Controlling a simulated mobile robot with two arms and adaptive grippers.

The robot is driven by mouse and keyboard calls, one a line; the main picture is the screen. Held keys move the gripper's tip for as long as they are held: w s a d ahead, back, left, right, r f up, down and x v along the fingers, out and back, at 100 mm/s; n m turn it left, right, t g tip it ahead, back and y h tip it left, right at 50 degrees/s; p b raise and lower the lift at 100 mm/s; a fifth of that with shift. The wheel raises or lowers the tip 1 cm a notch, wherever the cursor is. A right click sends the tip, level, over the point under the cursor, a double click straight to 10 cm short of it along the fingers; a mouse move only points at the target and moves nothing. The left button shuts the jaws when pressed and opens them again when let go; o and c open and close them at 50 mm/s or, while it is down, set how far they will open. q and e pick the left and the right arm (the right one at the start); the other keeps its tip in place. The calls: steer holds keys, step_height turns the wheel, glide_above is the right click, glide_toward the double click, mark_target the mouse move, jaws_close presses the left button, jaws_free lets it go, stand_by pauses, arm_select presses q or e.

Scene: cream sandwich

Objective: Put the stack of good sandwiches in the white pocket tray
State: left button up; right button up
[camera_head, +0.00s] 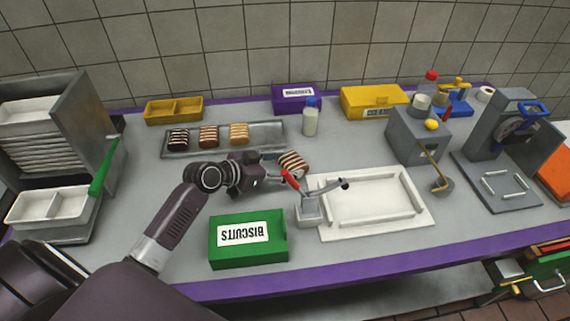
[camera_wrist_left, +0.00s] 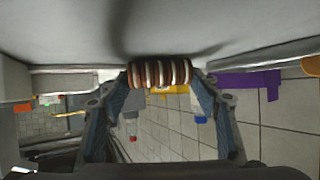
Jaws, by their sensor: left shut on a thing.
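My left gripper (camera_head: 277,167) reaches over the middle of the counter, shut on a brown stack of sandwiches with pale stripes (camera_head: 293,162). In the left wrist view the stack (camera_wrist_left: 160,72) sits between both fingertips, close to the grey counter surface; I cannot tell whether it touches it. A white tray with two pockets (camera_head: 25,222) stands at the far left, below a grey rack, and looks empty. My right gripper is not in view.
A grey tray (camera_head: 264,143) holds three more stacks behind my gripper. A green biscuit box (camera_head: 248,255) stands in front. A red-handled lever device (camera_head: 309,214) and white framed tray (camera_head: 422,217) are to the right. A green handle (camera_head: 103,170) sticks out beside the rack (camera_head: 83,117).

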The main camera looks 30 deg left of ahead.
arm_select(q)
steer(key=shift+f, duration=0.15)
steer(key=o, duration=1.2)
